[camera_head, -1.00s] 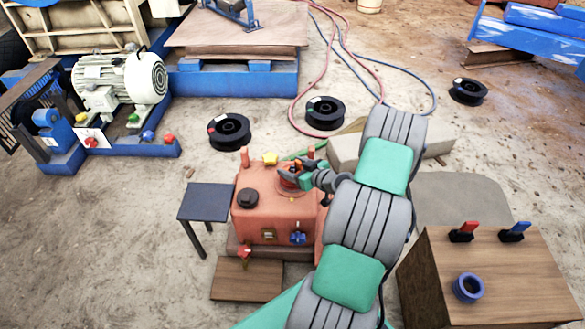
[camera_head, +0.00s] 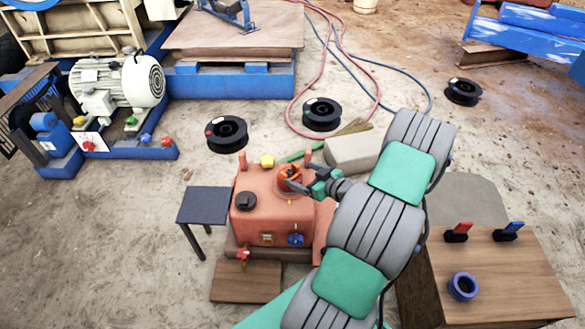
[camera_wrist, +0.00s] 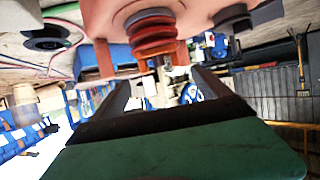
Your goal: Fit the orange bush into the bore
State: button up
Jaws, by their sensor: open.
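The orange bush (camera_head: 290,174) is at the grey-rimmed bore on top of the red housing (camera_head: 262,222). In the wrist view the ribbed orange bush (camera_wrist: 156,40) stands out from the housing face (camera_wrist: 105,14), in line with the grey ring (camera_wrist: 147,15). How deep it sits I cannot tell. My gripper (camera_head: 303,178) is open and empty, just to the right of the bush. In the wrist view its two fingers (camera_wrist: 160,82) are spread apart, with the bush beyond their tips. The inside of the bore is hidden.
A black knob (camera_head: 246,201), a yellow knob (camera_head: 267,161) and upright orange pegs (camera_head: 308,157) stand on the housing. A small dark table (camera_head: 204,205) is on its left. A wooden cabinet (camera_head: 520,275) on the right bears a blue ring (camera_head: 463,286) and two handles.

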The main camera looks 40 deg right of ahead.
jog(key=a+v, duration=0.1)
jog(key=v, duration=0.4)
jog(key=w+a+r+n+g+y, duration=0.1)
jog(key=a+r+g, duration=0.25)
jog(key=a, duration=0.55)
jog(key=w+a+r+n+g+y, duration=0.1)
jog(key=a+r+n+g+y, duration=0.15)
jog(key=a+g, duration=0.45)
jog(key=s+a+r+m+h, duration=0.5)
jog(key=s+a+r, duration=0.4)
jog(key=s, duration=0.3)
jog(key=shift+a+r+g+p, duration=0.3)
jog(key=shift+a+r+g, duration=0.1)
jog(key=shift+a, duration=0.5)
jog(key=shift+s+r, duration=0.1)
jog(key=shift+s, duration=0.05)
